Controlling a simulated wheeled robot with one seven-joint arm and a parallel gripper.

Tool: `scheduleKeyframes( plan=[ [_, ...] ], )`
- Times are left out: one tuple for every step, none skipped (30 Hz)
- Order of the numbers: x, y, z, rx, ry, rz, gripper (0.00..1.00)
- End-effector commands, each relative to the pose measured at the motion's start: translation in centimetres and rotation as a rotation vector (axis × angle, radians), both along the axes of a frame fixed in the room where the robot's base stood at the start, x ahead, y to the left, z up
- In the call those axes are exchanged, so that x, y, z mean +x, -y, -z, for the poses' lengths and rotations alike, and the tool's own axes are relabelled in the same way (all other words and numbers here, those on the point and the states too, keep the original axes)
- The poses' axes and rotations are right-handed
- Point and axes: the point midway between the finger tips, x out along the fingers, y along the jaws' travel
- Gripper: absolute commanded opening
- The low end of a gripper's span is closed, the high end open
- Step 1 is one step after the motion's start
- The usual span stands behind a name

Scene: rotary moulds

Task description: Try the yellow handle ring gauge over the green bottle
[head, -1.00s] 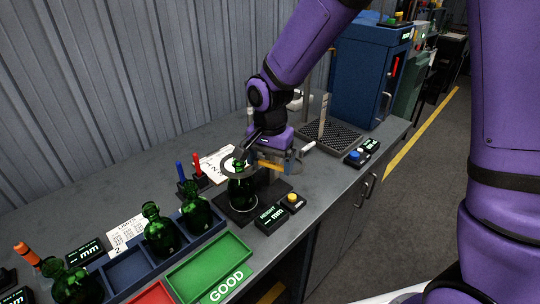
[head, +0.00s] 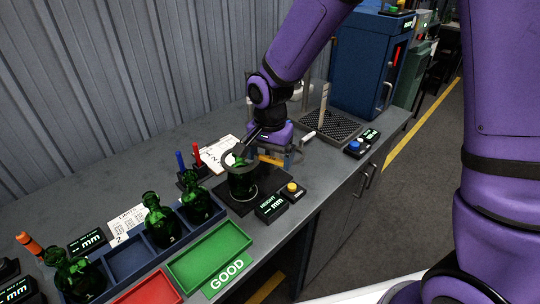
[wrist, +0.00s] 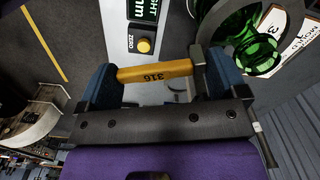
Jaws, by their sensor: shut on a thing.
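My gripper (head: 270,158) is shut on the yellow handle (wrist: 154,71) of the ring gauge, which is marked 316 in the wrist view. The grey ring (head: 226,161) of the gauge is around the upper part of the green bottle (head: 242,186), and looks tilted. The bottle stands on the black plate (head: 265,188) of the height station. In the wrist view the ring (wrist: 205,30) and the bottle's green neck (wrist: 262,52) show at the upper right, partly cut off. I cannot tell whether the ring touches the glass.
A blue rack (head: 126,262) holds several other green bottles at the left. A green GOOD tray (head: 210,255) and a red tray (head: 150,291) lie in front. The height display (head: 271,206) and yellow button (head: 292,188) are close by. A perforated tray (head: 330,125) is behind.

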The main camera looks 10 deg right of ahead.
Motion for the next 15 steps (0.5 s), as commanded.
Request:
scheduleKeyframes(
  plan=[
    [0.01, -0.01, 0.06, 0.0, 0.0, 0.0, 0.63],
    [0.01, -0.01, 0.11, 0.0, 0.0, 0.0, 0.63],
    [-0.01, -0.01, 0.19, 0.0, 0.0, 0.0, 0.63],
    [0.0, -0.01, 0.26, -0.001, -0.001, 0.0, 0.63],
    [0.0, -0.01, 0.32, -0.001, -0.001, 0.0, 0.63],
    [0.0, -0.01, 0.41, -0.001, -0.001, 0.0, 0.63],
    [0.0, -0.01, 0.47, 0.0, 0.0, 0.0, 0.63],
    [0.0, -0.02, 0.53, 0.0, 0.0, 0.0, 0.63],
    [0.0, -0.02, 0.61, 0.0, 0.0, 0.0, 0.63],
    [0.01, -0.03, 0.67, 0.0, 0.0, 0.0, 0.63],
    [0.01, -0.03, 0.74, 0.0, 0.0, -0.001, 0.63],
    [0.02, -0.04, 0.82, 0.001, 0.001, 0.0, 0.63],
    [0.02, -0.04, 0.88, 0.001, 0.001, -0.001, 0.63],
    [0.02, -0.04, 0.95, 0.001, 0.001, -0.001, 0.63],
    [0.02, -0.04, 1.03, 0.001, 0.001, -0.001, 0.63]
  ],
)
